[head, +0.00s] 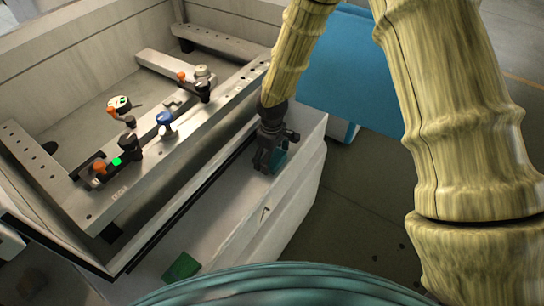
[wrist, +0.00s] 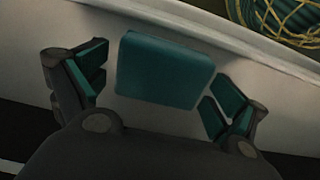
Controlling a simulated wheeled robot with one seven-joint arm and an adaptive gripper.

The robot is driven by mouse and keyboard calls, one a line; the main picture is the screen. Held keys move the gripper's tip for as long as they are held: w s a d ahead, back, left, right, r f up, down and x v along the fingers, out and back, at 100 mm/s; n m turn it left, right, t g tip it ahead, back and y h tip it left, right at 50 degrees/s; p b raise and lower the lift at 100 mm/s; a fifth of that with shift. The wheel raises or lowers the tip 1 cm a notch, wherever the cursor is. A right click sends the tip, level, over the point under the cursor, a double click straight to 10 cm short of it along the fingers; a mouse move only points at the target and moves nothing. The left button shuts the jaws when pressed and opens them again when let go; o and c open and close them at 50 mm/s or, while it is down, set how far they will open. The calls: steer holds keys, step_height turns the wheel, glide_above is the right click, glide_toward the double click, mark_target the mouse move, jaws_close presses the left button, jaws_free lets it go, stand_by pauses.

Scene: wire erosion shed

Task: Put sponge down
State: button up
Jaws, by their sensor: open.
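The sponge (wrist: 168,70) is a teal rounded block. In the wrist view it lies between the two spread fingers of my gripper (wrist: 160,95), with a visible gap on each side. A pale surface (wrist: 125,125) shows behind it. In the head view my gripper (head: 268,158) points down at the pale ledge along the machine's near side. A teal patch (head: 280,159) shows at its fingers; I cannot tell there whether it is sponge or finger pad. Whether the sponge touches the ledge is hard to judge.
A metal frame (head: 185,142) with clamps and orange, blue and black knobs stands left of my gripper inside the machine's tank (head: 75,55). A flat green piece (head: 181,267) lies lower left. A blue surface (head: 350,75) is behind my arm. Dark floor is at right.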

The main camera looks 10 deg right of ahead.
step_height(320, 180, up, 12)
steer(key=b, duration=0.1)
steer(key=shift+r+b, duration=0.15)
steer(key=shift+b, duration=0.15)
stand_by(0.4)
stand_by(0.4)
